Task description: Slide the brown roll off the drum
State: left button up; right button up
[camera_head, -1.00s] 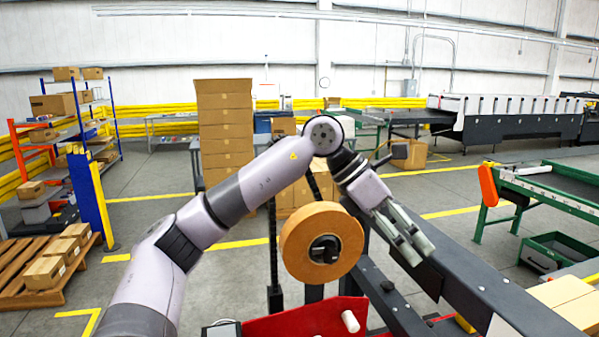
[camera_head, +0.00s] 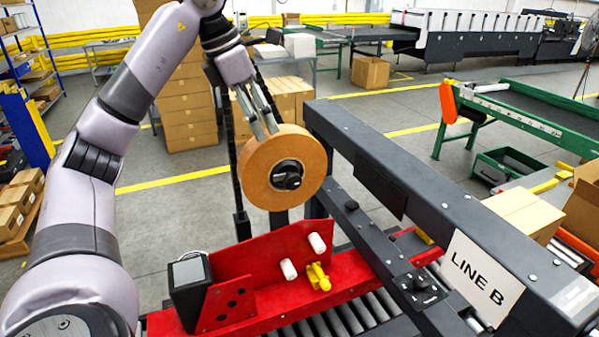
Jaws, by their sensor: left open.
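The brown roll (camera_head: 258,181) stands upright on a black drum (camera_head: 287,175), whose dark knob shows in the roll's centre. My left gripper (camera_head: 267,132) points down at the roll's top edge, with its two fingers a little apart. The fingertips overlap the roll's upper rim in the picture. I cannot tell whether they touch it or are behind it. My right gripper is not in view.
A red bracket (camera_head: 262,258) with white rollers and a yellow part stands below the roll, over a roller conveyor. A dark rail with a LINE B sign (camera_head: 482,278) runs along the right. Stacked cartons (camera_head: 187,112) stand behind.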

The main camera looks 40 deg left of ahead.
aim_at(272, 147)
pick_arm(q)
jog(key=shift+w+f, duration=0.25)
jog(key=shift+f, duration=0.45)
jog(key=shift+w+d+f, duration=0.1)
jog(key=shift+w+f, duration=0.1)
jog(key=shift+f, duration=0.4)
jog(key=shift+d+f+b, duration=0.1)
jog(key=shift+f+b, duration=0.15)
jog(key=shift+b, duration=0.05)
jog(key=b+x, duration=0.2)
jog(key=shift+w+f, duration=0.1)
jog(key=shift+f, duration=0.15)
jog(key=shift+r, duration=0.2)
jog(key=shift+w+f, duration=0.1)
jog(key=shift+f, duration=0.05)
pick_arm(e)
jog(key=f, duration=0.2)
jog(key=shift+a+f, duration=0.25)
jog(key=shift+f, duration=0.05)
pick_arm(q)
jog(key=shift+d+f, duration=0.1)
jog(key=shift+f, duration=0.1)
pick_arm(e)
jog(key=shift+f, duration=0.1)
pick_arm(q)
jog(key=shift+w+d+f+b, duration=0.1)
jog(key=shift+w+f+b, duration=0.15)
jog(key=shift+f, duration=0.25)
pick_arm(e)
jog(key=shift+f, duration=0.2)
